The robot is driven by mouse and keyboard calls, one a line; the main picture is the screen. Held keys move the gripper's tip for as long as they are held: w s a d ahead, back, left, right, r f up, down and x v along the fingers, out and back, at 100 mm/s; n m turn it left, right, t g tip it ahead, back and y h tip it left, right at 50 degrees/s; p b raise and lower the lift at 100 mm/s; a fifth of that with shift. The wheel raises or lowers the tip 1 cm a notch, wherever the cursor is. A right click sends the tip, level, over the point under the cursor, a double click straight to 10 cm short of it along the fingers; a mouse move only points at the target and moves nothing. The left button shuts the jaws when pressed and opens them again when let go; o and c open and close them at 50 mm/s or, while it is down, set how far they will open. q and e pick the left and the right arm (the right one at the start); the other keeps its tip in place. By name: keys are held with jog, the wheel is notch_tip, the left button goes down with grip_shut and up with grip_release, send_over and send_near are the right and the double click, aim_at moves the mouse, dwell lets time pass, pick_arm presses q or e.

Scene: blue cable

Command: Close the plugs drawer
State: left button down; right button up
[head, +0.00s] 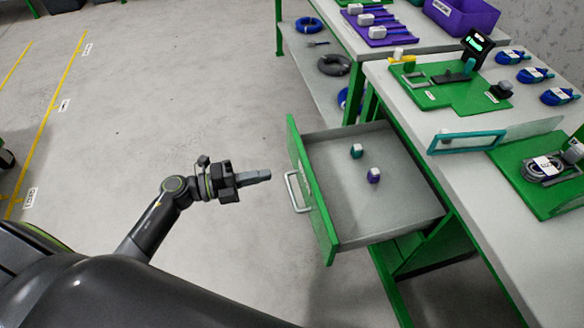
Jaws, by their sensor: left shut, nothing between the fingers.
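The plugs drawer (330,222) stands pulled well out of the workbench, with a green front panel and a grey inside. Its pale bar handle (294,192) is on the outer face of the front. Two small plugs lie in the drawer, one teal and white (356,151) and one purple and white (374,175). My left gripper (268,175) is shut and empty. In the picture it is just left of the handle and pointing at the drawer front, with a small gap showing between them. My right gripper is not in view.
The white-topped workbench (440,185) carries a green fixture board (460,95), blue cable coils (528,75) and a green tray with a grey cable coil (545,168). A second bench with purple trays (378,28) stands behind. The floor (170,90) left of the drawer is clear.

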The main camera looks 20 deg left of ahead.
aim_at(304, 167)
pick_arm(q)
jog(key=x, duration=0.8)
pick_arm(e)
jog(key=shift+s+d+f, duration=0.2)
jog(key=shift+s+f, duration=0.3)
pick_arm(q)
jog(key=shift+w+p, duration=0.1)
jog(key=shift+p, duration=0.2)
